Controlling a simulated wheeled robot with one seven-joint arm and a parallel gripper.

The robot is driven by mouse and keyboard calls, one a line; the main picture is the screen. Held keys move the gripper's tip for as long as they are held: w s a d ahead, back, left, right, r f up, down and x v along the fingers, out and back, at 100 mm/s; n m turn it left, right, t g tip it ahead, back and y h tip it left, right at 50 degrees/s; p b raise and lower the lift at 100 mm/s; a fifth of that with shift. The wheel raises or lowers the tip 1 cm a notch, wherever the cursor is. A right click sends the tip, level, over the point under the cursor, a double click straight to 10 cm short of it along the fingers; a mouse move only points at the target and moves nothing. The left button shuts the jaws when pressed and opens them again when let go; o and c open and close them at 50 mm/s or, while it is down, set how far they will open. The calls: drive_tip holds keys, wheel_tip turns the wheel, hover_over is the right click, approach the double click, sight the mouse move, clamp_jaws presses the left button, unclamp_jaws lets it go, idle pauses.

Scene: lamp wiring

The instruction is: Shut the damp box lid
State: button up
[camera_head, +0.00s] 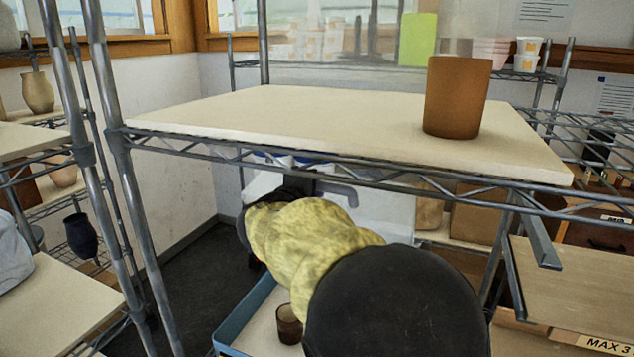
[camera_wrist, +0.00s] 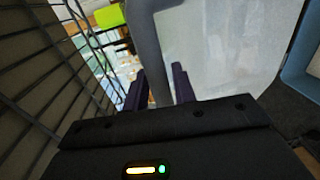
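The damp box (camera_head: 240,318) is a blue-rimmed tray low under the shelf, with a small dark brown cup (camera_head: 289,325) inside. Its pale translucent lid (camera_head: 385,215) stands raised behind my arm; it fills the right half of the wrist view (camera_wrist: 225,50). A grey bent handle (camera_head: 338,190) shows at the lid's upper part. My yellow-sleeved arm hides much of the box and lid. In the wrist view, my gripper (camera_wrist: 160,82) has a dark finger on each side of the grey handle bar (camera_wrist: 150,50) and appears shut on it.
A wire shelf with a cream board (camera_head: 270,115) lies just above my arm and carries a brown cup (camera_head: 457,97). Metal posts (camera_head: 105,130) stand at the left. A wooden shelf (camera_head: 580,290) lies at the right. Dark floor (camera_head: 195,270) is open left of the box.

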drive_tip(key=shift+w+d, duration=0.1)
drive_tip(key=shift+w, duration=0.05)
clamp_jaws()
drive_tip(key=shift+f, duration=0.1)
